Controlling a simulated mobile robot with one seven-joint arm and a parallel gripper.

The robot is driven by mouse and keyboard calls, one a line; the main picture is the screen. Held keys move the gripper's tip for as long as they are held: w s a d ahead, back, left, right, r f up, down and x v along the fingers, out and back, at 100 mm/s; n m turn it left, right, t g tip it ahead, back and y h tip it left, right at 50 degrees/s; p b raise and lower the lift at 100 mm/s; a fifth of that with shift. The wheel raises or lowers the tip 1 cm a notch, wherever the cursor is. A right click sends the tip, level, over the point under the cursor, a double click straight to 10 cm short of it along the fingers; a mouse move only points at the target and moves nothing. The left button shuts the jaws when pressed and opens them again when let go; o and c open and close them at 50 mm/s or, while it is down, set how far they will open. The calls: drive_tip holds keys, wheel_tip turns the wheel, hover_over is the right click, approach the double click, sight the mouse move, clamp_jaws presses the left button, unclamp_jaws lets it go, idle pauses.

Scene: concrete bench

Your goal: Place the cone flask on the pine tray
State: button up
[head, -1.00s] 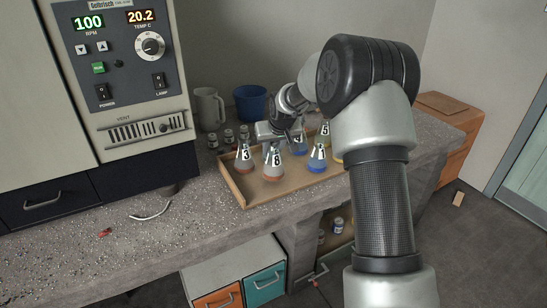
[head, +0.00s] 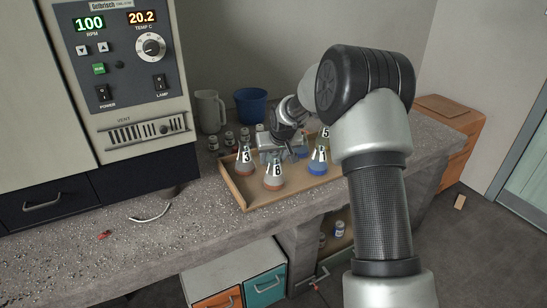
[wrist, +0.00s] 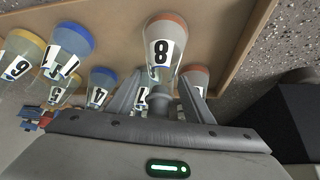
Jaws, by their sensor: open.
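The cone flask labelled 8 (head: 274,181), with an orange-brown base, stands upright on the pine tray (head: 236,189), near its front edge. In the wrist view flask 8 (wrist: 164,28) is straight ahead, its neck toward my fingers. My gripper (wrist: 162,84) is open, with one finger on each side of the neck; I cannot tell whether either touches it. In the head view my gripper (head: 280,150) is just behind flask 8, its fingertips mostly hidden. The tray also shows in the wrist view (wrist: 215,30).
Other numbered flasks stand close by on the tray: flask 3 (head: 246,167) to the left, flask 1 (head: 317,169) to the right, flask 5 (head: 325,142) behind. Small jars (head: 229,140), a grey jug (head: 210,110) and a blue bucket (head: 251,107) stand behind. The bench's left front is mostly clear.

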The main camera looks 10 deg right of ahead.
drive_tip(key=s+f+p+v, duration=0.1)
drive_tip(key=s+v, duration=0.1)
drive_tip(key=v, duration=1)
drive_tip(key=s+a+f+p+v, duration=0.1)
drive_tip(key=v, duration=1.1)
drive_tip(key=s+r+m+g, duration=0.1)
drive_tip(key=s+r, duration=0.1)
drive_tip(key=s, duration=2.7)
wheel_tip(320, 180, up, 23)
drive_tip(key=p, duration=2.2)
drive_tip(key=shift+d, duration=0.15)
